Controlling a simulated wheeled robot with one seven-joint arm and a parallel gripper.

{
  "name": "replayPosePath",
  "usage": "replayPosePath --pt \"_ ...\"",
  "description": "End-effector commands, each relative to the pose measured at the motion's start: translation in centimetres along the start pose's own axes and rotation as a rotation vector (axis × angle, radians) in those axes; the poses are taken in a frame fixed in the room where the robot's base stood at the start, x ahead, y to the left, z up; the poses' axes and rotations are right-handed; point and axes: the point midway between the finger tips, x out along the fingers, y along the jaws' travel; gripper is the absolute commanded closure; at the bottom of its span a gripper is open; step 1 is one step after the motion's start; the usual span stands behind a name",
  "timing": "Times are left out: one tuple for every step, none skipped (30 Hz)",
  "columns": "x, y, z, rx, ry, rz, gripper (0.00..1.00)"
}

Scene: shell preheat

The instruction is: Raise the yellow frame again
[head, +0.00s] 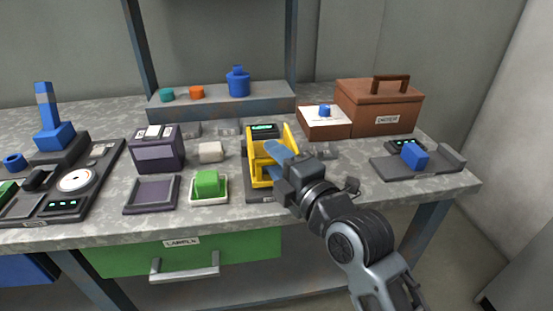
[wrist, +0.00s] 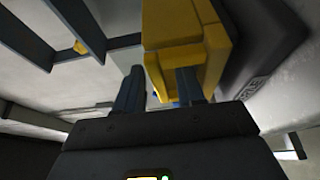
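The yellow frame (head: 262,168) stands on a dark base (head: 257,196) near the middle of the bench in the head view. Its two upright sides show, with a small lit display behind it. My gripper (head: 270,147) comes in from the right, and a blue finger overlaps the frame. In the wrist view the yellow frame (wrist: 190,35) fills the top middle, at the fingertips. My gripper's two fingers (wrist: 160,72) stand apart there, with yellow between and beyond them. I cannot tell whether they clamp the frame or only stand beside it.
Left of the frame are a green block (head: 207,183) on a white tray, a beige cylinder (head: 211,152) and a dark box (head: 156,150). A brown case (head: 378,105) stands back right. A blue block (head: 414,157) sits on the right-hand fixture. A raised shelf (head: 222,106) lies behind.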

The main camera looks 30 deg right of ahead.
Motion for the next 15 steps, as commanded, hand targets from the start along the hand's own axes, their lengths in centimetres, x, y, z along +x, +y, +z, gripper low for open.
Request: replayPosePath --pt "0.04 0.0 0.0 0.0 0.0 0.0 0.62" --pt "0.04 0.0 0.0 0.0 0.0 0.0 0.62" --pt "0.03 0.0 0.0 0.0 0.0 0.0 0.62" --pt "0.03 0.0 0.0 0.0 0.0 0.0 0.62" --pt "0.02 0.0 0.0 0.0 0.0 0.0 0.62" --pt "0.02 0.0 0.0 0.0 0.0 0.0 0.62" --pt "0.02 0.0 0.0 0.0 0.0 0.0 0.65" --pt "0.01 0.0 0.0 0.0 0.0 0.0 0.67" --pt "0.01 0.0 0.0 0.0 0.0 0.0 0.71" --pt "0.01 0.0 0.0 0.0 0.0 0.0 0.74" --pt "0.01 0.0 0.0 0.0 0.0 0.0 0.77" --pt "0.01 0.0 0.0 0.0 0.0 0.0 0.81" --pt "0.0 0.0 0.0 0.0 0.0 0.0 0.84" --pt "0.0 0.0 0.0 0.0 0.0 0.0 0.87" --pt "0.0 0.0 0.0 0.0 0.0 0.0 0.9"
